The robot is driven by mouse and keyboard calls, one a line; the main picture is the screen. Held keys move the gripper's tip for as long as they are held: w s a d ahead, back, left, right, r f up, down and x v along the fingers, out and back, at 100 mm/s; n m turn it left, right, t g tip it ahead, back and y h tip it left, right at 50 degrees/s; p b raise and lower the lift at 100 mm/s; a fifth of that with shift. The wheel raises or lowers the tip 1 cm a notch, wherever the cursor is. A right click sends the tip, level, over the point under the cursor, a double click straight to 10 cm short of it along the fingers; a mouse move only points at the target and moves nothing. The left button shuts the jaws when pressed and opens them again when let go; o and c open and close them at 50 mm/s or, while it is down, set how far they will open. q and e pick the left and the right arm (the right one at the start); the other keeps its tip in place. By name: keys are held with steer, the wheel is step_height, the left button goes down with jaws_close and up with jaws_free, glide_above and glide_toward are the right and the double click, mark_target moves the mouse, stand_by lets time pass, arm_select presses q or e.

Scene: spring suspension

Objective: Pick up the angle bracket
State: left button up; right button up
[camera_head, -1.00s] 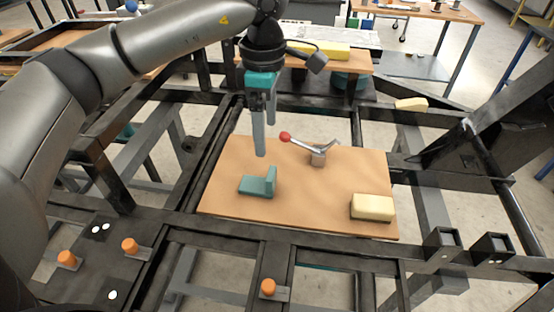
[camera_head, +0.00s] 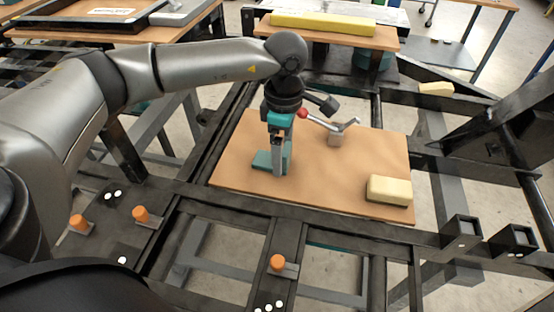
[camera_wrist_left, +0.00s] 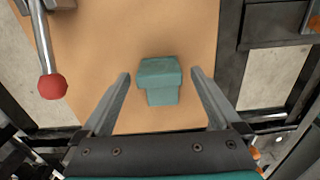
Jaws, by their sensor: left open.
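The teal angle bracket (camera_head: 263,161) lies on the brown board (camera_head: 235,170), partly hidden behind my left gripper in the head view. My left gripper (camera_head: 280,172) points straight down at it, low over the board. In the left wrist view the bracket (camera_wrist_left: 160,80) sits between the two spread fingers of my left gripper (camera_wrist_left: 160,76). There is a gap on each side, and the fingers do not appear to touch it. My right gripper is in neither view.
A lever with a red ball (camera_head: 303,113) on a grey block stands behind the gripper. It also shows at the left in the wrist view (camera_wrist_left: 52,87). A cream block (camera_head: 389,190) lies at the board's right. Dark frame bars surround the board; orange knobs (camera_head: 140,214) stand in front.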

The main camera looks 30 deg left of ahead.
arm_select(q)
step_height(320, 180, down, 2)
steer(key=shift+f, duration=0.1)
jaws_close()
stand_by(0.8)
